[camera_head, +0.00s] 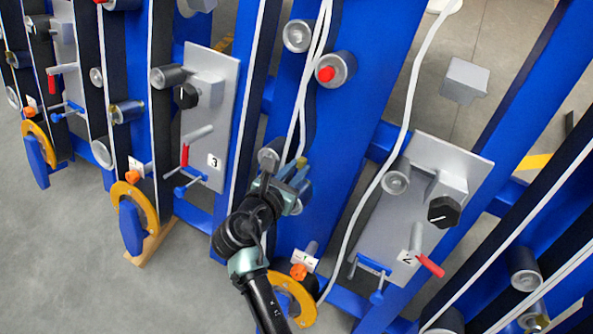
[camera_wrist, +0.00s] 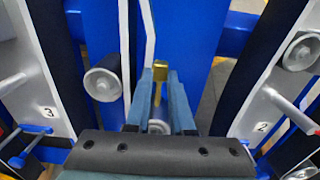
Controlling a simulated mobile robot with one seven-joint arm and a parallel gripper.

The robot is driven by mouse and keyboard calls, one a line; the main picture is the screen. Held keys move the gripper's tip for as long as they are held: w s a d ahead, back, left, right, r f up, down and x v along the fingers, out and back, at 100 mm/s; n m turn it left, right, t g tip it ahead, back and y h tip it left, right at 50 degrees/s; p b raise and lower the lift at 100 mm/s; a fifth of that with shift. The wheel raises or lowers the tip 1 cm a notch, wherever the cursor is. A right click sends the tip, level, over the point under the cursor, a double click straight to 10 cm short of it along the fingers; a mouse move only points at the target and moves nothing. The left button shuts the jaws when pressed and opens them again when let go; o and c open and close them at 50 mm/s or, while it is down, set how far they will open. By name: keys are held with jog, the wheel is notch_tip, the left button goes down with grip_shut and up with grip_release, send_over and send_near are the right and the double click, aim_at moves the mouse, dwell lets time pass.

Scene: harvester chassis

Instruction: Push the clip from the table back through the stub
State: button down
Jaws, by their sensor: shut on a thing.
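My gripper (camera_head: 293,178) is in front of the middle blue panel, beside the white hoses. In the wrist view its two blue-grey fingers (camera_wrist: 160,88) are closed around a small brass-coloured clip (camera_wrist: 160,71), whose upper end sticks out beyond the fingertips. In the head view a small yellowish bit of the clip (camera_head: 301,161) shows at the fingertips. A grey round stub (camera_wrist: 158,127) lies behind and between the fingers, partly hidden by them. I cannot tell whether the clip touches the stub. No table shows in either view.
Plate 3 (camera_head: 222,82) with a black knob is to the left. Plate 2 (camera_head: 440,150) with a black knob and red-tipped lever is to the right. Other grey rollers (camera_head: 299,36) stick out nearby. White hoses (camera_head: 310,70) hang close to my gripper. Grey floor (camera_head: 60,260) is clear at lower left.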

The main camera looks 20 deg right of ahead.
jog(key=shift+r, duration=0.1)
jog(key=shift+r+p, duration=0.2)
jog(key=shift+p, duration=0.5)
jog(key=shift+s+a+f+b, duration=0.25)
jog(key=shift+a+f+b, duration=0.1)
jog(key=shift+f, duration=0.45)
jog(key=shift+s+a+f+b, duration=0.3)
jog(key=shift+f+b, duration=0.05)
jog(key=shift+f, duration=0.45)
jog(key=shift+s+a+f+b, duration=0.25)
jog(key=shift+a+f+b, duration=0.1)
jog(key=shift+f, duration=0.45)
jog(key=shift+p, duration=0.8)
jog(key=shift+s+a+f+b, duration=0.35)
jog(key=shift+f+b, duration=0.1)
jog(key=shift+f, duration=0.35)
jog(key=shift+s+a+f+b, duration=0.2)
jog(key=shift+a+f+b, duration=0.2)
jog(key=shift+f, duration=0.45)
jog(key=shift+s+a+f+b, duration=0.35)
jog(key=shift+f+b, duration=0.1)
jog(key=shift+f, duration=0.35)
jog(key=c, duration=0.7)
grip_release()
jog(key=shift+w+r, duration=0.1)
